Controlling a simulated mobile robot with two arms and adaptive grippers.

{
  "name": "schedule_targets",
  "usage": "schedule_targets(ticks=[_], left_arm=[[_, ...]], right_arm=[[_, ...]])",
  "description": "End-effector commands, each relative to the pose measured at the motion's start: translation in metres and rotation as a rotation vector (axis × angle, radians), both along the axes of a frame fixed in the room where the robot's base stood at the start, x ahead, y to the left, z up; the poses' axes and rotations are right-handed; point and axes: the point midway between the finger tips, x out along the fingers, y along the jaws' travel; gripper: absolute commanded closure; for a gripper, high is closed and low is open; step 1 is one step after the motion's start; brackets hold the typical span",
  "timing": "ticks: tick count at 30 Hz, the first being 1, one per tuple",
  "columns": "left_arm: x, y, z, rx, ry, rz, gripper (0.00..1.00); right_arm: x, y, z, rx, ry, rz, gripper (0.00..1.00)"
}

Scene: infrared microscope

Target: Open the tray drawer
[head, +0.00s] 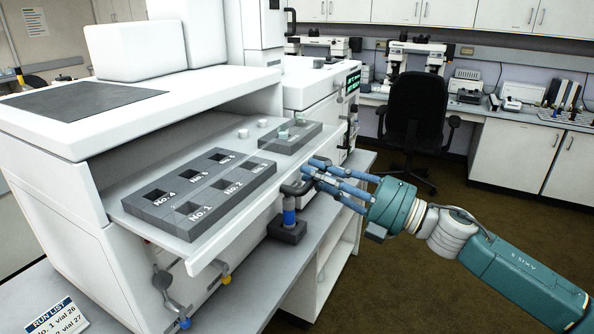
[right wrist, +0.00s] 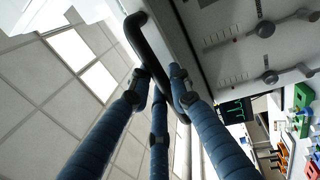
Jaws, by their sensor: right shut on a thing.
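The tray drawer (head: 120,197) is a light grey shelf that sticks out from under the white housing of the microscope. It carries a dark block of numbered slots (head: 200,190) and a smaller dark block (head: 290,138) behind it. A dark bar handle (right wrist: 150,50) is on its front edge. My right gripper (head: 318,175) comes in from the right with its blue fingers at the handle. In the right wrist view the fingers (right wrist: 165,90) close around the lower part of the handle. My left gripper is not in view.
A dark holder (head: 287,231) with a blue-banded item stands on the bench below the tray's front. A run list card (head: 55,312) lies at the lower left. A black chair (head: 415,110) stands behind; the brown floor at right is open.

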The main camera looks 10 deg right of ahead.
Motion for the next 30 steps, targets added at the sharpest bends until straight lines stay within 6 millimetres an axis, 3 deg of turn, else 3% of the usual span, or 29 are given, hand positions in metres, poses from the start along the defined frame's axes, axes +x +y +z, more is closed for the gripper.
schedule_targets(ticks=[7,20,21,23,30], left_arm=[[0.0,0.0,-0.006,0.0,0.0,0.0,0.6],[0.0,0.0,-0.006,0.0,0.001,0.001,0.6],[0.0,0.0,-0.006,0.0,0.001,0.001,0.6],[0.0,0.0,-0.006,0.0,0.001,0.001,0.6],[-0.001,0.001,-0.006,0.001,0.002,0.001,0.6]], right_arm=[[-0.011,-0.014,-0.003,0.0,0.003,0.003,1.0],[-0.013,-0.016,-0.003,-0.001,0.004,0.003,1.0],[-0.013,-0.016,-0.003,-0.001,0.004,0.003,0.73],[-0.013,-0.016,-0.003,-0.001,0.004,0.003,0.63],[-0.013,-0.017,-0.001,0.0,0.001,0.001,0.63]])
